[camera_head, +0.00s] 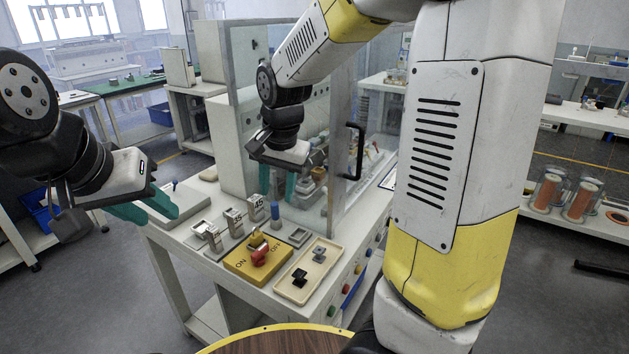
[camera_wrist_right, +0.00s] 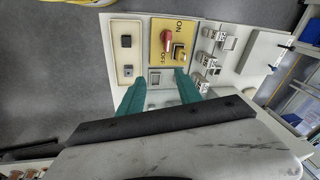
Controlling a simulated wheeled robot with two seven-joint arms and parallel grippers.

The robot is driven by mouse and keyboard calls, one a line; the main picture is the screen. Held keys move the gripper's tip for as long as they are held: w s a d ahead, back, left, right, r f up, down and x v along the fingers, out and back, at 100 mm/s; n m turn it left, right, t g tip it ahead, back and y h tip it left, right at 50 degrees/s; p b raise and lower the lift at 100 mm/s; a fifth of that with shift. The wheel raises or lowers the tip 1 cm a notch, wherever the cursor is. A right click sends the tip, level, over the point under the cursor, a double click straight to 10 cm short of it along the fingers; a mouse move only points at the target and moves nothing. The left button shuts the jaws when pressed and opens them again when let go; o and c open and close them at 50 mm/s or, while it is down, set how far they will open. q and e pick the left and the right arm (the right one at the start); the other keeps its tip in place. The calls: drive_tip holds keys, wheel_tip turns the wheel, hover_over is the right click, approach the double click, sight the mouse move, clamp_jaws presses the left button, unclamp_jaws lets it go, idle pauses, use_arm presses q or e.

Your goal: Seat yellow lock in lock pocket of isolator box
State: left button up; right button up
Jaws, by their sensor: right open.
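The yellow isolator box (camera_head: 243,262) sits on the bench front, marked ON and OFF, with a red switch handle (camera_head: 260,257) on top. A small yellow and dark piece that looks like the yellow lock (camera_head: 257,240) is on the box behind the red handle. It also shows in the right wrist view (camera_wrist_right: 180,51); I cannot tell whether it sits in the pocket. My right gripper (camera_head: 279,184) is open and empty above the bench, behind the box; its green fingers show in the wrist view (camera_wrist_right: 160,84). My left gripper (camera_head: 147,207) looks open and empty, left of the bench fixtures.
A beige tray (camera_head: 322,279) with two small dark and grey pieces lies right of the box. Several grey metal fixtures (camera_head: 234,222) and a blue peg (camera_head: 275,212) stand behind it.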

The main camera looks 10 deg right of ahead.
drive_tip(key=s+d+r+n+t, duration=0.1)
drive_tip(key=s+d+r+n, duration=0.2)
drive_tip(key=s, duration=0.5)
drive_tip(key=s+d+r+n+t+y, duration=0.1)
drive_tip(key=s+d+r+n+t, duration=0.1)
drive_tip(key=s+d+r, duration=0.3)
drive_tip(key=s+n, duration=0.1)
drive_tip(key=s, duration=0.2)
drive_tip(key=shift+r+t, duration=0.3)
drive_tip(key=shift+r, duration=0.1)
